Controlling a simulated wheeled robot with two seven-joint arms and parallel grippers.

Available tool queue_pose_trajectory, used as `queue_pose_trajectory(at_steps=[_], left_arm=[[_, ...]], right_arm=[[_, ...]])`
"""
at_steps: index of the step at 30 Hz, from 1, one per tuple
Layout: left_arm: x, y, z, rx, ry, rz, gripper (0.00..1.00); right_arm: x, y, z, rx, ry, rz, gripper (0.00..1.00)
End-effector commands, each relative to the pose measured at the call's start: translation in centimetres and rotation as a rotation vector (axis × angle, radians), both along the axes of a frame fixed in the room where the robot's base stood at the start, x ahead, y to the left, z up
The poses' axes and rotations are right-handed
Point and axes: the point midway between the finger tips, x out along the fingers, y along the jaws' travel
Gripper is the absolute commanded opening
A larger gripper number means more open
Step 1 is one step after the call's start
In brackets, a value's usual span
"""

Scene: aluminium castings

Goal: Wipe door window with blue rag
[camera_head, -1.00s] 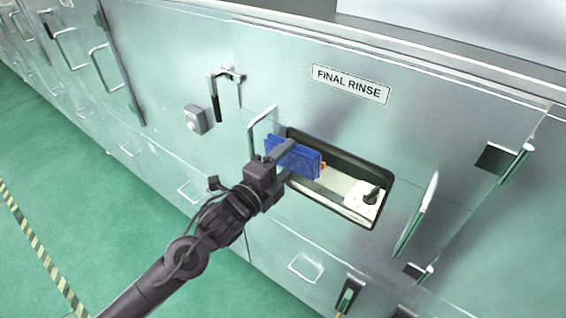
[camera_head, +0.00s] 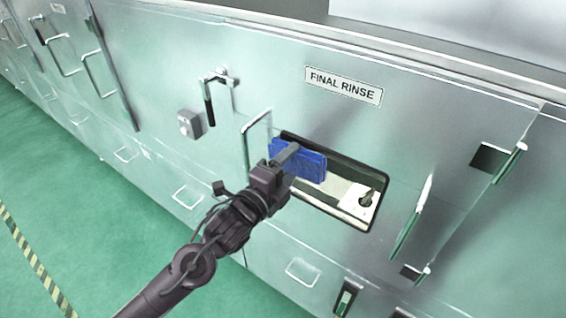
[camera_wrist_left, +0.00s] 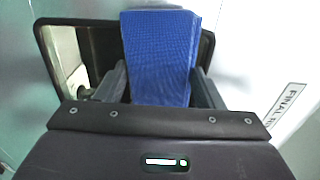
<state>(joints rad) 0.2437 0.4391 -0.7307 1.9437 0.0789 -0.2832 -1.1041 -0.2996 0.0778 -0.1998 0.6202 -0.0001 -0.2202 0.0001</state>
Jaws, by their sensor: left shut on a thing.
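The blue rag (camera_head: 311,165) is a folded pad held in my left gripper (camera_head: 290,155), whose arm comes in from the lower left. In the left wrist view the rag (camera_wrist_left: 160,60) stands between the two fingers of the gripper (camera_wrist_left: 162,85). The door window (camera_head: 340,213) is a dark-framed rectangle in the steel door, below the FINAL RINSE label. The rag is in front of the window's upper left part. I cannot tell whether it touches the glass. In the wrist view the window frame (camera_wrist_left: 45,45) shows behind the rag. My right gripper is not in view.
A door handle (camera_head: 246,140) stands close left of the window. A latch handle (camera_head: 207,95) and a small grey box (camera_head: 190,124) are further left. A long handle (camera_head: 412,220) is right of the window. Green floor (camera_head: 110,220) is open at lower left.

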Motion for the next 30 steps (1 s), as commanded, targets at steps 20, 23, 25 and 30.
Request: queue_pose_trajectory(at_steps=[20, 23, 25, 30], left_arm=[[-0.2, -0.8, 0.1, 0.000, -0.003, 0.002, 0.25], [0.4, 0.0, 0.1, 0.002, -0.003, 0.003, 0.25], [0.9, 0.4, 0.1, 0.002, -0.003, 0.003, 0.25], [1.6, 1.3, 0.1, 0.000, -0.002, 0.003, 0.25]], right_arm=[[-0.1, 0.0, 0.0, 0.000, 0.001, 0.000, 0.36], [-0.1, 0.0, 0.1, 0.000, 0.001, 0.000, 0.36], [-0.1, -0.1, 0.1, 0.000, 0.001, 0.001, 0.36], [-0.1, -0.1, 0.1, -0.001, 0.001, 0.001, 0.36]])
